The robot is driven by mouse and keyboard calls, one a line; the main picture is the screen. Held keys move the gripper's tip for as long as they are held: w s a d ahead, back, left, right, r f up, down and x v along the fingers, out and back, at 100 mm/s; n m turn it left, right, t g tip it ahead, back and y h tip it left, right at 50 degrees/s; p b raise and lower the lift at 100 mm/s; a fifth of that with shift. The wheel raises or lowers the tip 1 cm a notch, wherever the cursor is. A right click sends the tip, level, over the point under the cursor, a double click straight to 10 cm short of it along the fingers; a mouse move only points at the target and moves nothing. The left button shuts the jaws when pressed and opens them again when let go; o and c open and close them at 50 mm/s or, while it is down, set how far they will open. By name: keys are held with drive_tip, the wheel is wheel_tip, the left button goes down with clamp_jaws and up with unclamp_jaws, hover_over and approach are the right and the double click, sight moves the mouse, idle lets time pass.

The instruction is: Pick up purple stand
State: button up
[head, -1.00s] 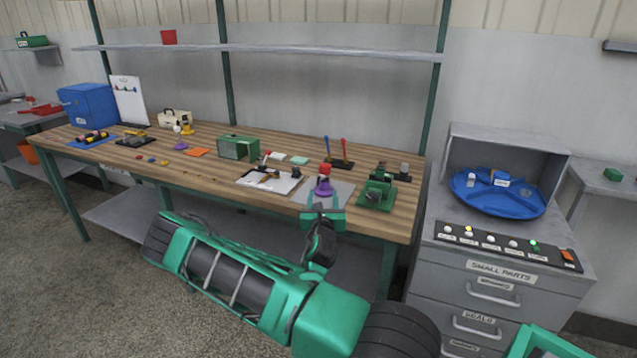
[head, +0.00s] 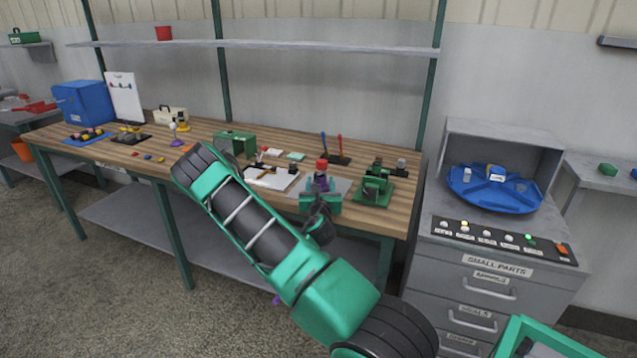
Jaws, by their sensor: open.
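A purple stand (head: 321,181) with a red piece (head: 321,164) on top is upright near the front edge of the workbench, toward its right end. My gripper (head: 320,194) is open at the stand, and its green jaws and dark wrist cover the stand's lower part. I cannot tell whether the jaws touch it. A smaller purple piece (head: 176,142) is farther left on the bench, below a white ball.
A green machine (head: 374,186) stands just right of the stand. A clipboard (head: 272,179) with paper lies to the left. Red and blue handled tools (head: 338,155) stand behind. A small purple thing (head: 276,299) shows under my arm, near the floor.

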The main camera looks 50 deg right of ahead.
sight(321, 179)
drive_tip(key=shift+x, duration=2.25)
drive_tip(key=c, duration=1.2)
